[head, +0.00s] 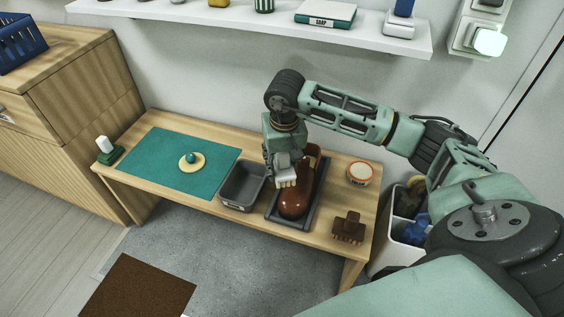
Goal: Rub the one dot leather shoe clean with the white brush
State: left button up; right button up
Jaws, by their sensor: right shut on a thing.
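A glossy brown leather shoe (294,203) lies in a dark tray (272,217) on the wooden bench, toe toward the front. My right gripper (284,175) is above the shoe, pointing down. It is shut on a pale thing that looks like the white brush (287,184), mostly hidden by the fingers. The brush end is at the shoe's upper; I cannot tell whether it touches. The gripper and arm cover part of the shoe. No dot mark can be made out on the shoe. My left gripper is not in view.
A white shelf (240,17) hangs above.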

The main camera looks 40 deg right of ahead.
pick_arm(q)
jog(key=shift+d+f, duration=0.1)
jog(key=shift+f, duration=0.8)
